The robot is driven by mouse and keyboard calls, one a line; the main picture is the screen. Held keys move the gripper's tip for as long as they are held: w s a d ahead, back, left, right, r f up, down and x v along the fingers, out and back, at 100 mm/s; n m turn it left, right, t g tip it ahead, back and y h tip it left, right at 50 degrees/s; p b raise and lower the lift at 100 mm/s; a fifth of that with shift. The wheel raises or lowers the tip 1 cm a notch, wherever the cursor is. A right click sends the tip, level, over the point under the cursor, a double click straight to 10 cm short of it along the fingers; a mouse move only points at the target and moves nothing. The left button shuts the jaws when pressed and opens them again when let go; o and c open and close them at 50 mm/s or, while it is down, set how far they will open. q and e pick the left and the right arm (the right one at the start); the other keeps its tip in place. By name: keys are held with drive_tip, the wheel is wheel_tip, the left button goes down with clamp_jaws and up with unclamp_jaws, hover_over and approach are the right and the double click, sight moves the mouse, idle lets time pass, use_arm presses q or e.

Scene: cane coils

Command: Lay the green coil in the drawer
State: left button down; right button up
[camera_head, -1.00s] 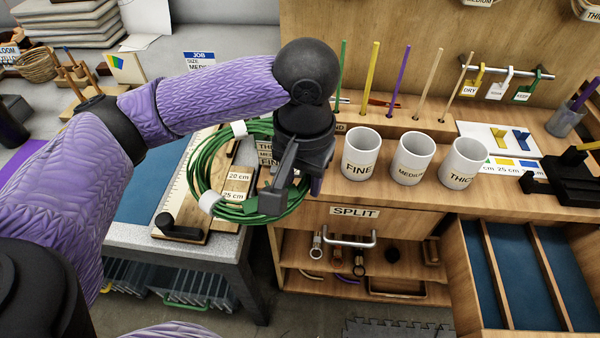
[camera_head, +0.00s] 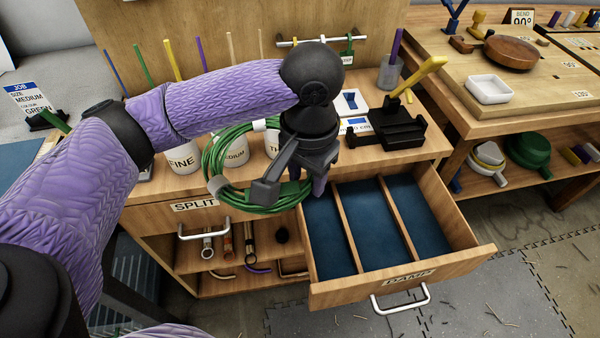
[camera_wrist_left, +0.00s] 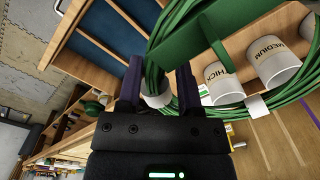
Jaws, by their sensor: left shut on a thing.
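The green coil (camera_head: 214,152) is a loose ring of cane with white ties, hanging upright from my left gripper (camera_head: 318,186). The gripper is shut on it, in the air just left of the open drawer (camera_head: 478,256) and in front of the white cups. The drawer, labelled DAMP, has blue-lined compartments split by wooden dividers, and the parts I see are empty. In the left wrist view the coil (camera_wrist_left: 268,108) crosses the right side beyond the fingers (camera_wrist_left: 158,88). The drawer (camera_wrist_left: 88,50) shows at upper left there. My right gripper is not in view.
White cups (camera_head: 183,155) stand on the bench behind the coil. A black stand (camera_head: 395,130) with a yellow piece sits behind the drawer. The SPLIT drawer handle (camera_head: 205,232) juts out at left. A second bench (camera_head: 520,110) stands at right.

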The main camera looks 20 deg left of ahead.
use_arm(q)
drive_tip(key=w+d+f+m, duration=0.3)
drive_tip(key=w+f+m, duration=0.15)
drive_tip(key=m, duration=0.55)
drive_tip(key=w+d+f+m, duration=0.35)
drive_tip(key=f+m, duration=0.25)
drive_tip(key=m, duration=0.4)
drive_tip(key=f+m+b, duration=0.1)
drive_tip(key=f+b, duration=0.3)
drive_tip(key=f, duration=0.1)
drive_tip(key=d+f+m+b, duration=0.1)
drive_tip(key=f+m+b, duration=0.1)
drive_tip(key=f+b, duration=0.2)
drive_tip(key=f+m+b, duration=0.1)
drive_tip(key=f+b, duration=0.3)
drive_tip(key=f, duration=0.3)
drive_tip(key=shift+s+d+b, duration=0.15)
drive_tip(key=shift+b, duration=0.25)
drive_tip(key=shift+f, duration=0.25)
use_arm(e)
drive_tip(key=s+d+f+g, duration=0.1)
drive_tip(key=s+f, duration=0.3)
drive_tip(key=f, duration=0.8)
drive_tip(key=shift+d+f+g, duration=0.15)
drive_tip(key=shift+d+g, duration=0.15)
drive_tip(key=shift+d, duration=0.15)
